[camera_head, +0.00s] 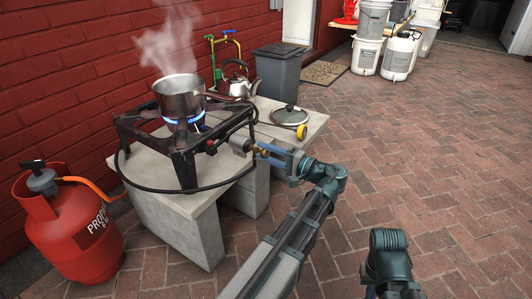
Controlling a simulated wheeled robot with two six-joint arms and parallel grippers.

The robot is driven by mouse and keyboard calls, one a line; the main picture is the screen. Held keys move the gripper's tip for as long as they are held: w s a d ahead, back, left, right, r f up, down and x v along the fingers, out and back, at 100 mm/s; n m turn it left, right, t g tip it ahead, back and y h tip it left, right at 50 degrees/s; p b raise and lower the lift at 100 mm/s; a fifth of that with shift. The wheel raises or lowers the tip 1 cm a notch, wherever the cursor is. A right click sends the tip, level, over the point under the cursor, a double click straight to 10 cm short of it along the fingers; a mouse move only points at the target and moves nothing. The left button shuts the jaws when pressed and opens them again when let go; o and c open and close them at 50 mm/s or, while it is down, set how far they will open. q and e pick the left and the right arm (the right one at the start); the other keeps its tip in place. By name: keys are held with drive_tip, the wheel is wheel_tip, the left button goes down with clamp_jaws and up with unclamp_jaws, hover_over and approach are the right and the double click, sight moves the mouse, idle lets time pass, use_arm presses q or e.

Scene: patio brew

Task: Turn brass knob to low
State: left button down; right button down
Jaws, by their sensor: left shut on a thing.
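The brass knob (264,149) sits at the right front of the black burner stand (186,157), by a grey valve fitting. My left gripper (266,152) is shut on the knob, and its fingers hide part of it. A blue flame (184,121) burns under a steel pot (179,97), and steam rises from the pot. The knob's setting cannot be read from here. My right arm shows only at the bottom right; its gripper is outside the view.
A red propane cylinder (72,226) stands at the left, with an orange hose (92,186) leading toward the burner. A kettle (238,82) and a lid (289,116) rest on the concrete bench (187,205). Brick paving at the right is clear.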

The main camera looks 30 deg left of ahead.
use_arm(q)
drive_tip(key=shift+f+m, duration=0.1)
drive_tip(key=shift+m, duration=2.2)
drive_tip(key=shift+c, duration=2.3)
unclamp_jaws()
drive_tip(key=shift+d, duration=0.1)
drive_tip(key=s+d, duration=0.1)
drive_tip(key=d, duration=1.2)
drive_tip(key=shift+d, duration=0.35)
drive_tip(key=shift+s+a, duration=0.1)
